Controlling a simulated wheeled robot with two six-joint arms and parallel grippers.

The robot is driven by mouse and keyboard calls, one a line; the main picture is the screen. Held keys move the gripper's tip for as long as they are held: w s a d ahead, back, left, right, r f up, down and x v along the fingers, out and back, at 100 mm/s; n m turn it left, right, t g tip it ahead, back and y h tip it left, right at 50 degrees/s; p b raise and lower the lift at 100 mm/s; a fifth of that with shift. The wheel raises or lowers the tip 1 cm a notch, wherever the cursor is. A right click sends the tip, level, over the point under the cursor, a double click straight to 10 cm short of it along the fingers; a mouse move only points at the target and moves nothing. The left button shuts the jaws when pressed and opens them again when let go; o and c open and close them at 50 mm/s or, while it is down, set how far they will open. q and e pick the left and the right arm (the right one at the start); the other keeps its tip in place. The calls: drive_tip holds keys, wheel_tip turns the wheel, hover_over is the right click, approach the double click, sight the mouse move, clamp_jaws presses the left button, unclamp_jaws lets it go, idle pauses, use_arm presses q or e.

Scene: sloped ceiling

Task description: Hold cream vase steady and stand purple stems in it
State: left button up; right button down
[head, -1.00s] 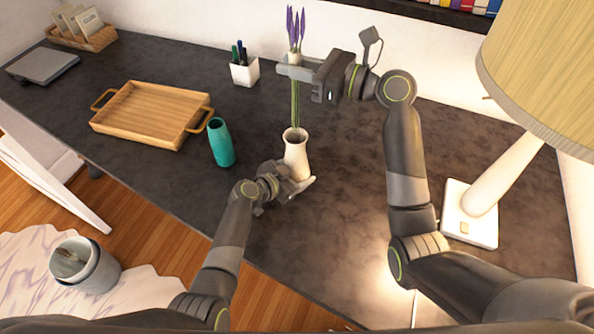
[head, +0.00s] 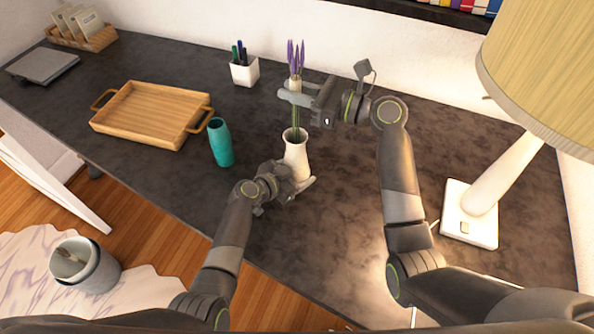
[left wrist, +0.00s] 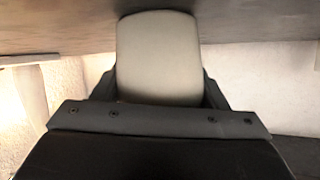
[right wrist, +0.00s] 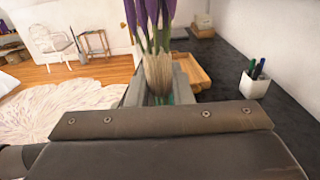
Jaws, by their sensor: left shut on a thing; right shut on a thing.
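The cream vase (head: 296,150) stands upright on the dark desk. My left gripper (head: 297,185) is shut on its lower part; in the left wrist view the vase (left wrist: 158,55) fills the space between the fingers. The purple stems (head: 296,58) are upright above the vase, their green lower ends at or inside its mouth; how deep they reach is hard to tell. My right gripper (head: 290,92) is shut around the stems just below the flowers. In the right wrist view the stems (right wrist: 157,70) sit between the fingers, wrapped in a pale band.
A teal vase (head: 221,143) stands left of the cream vase. A wooden tray (head: 150,113) lies farther left and a white pen cup (head: 244,72) behind. A lamp (head: 470,212) stands at the right. The desk between the lamp and my right arm is clear.

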use_arm(q)
drive_tip(key=shift+f, duration=0.1)
use_arm(e)
drive_tip(key=c, duration=1.2)
unclamp_jaws()
drive_tip(key=shift+d, duration=0.1)
drive_tip(key=v, duration=1.2)
use_arm(q)
drive_tip(key=o, duration=1.3)
drive_tip(key=shift+o, duration=0.2)
drive_tip(key=v, duration=1.2)
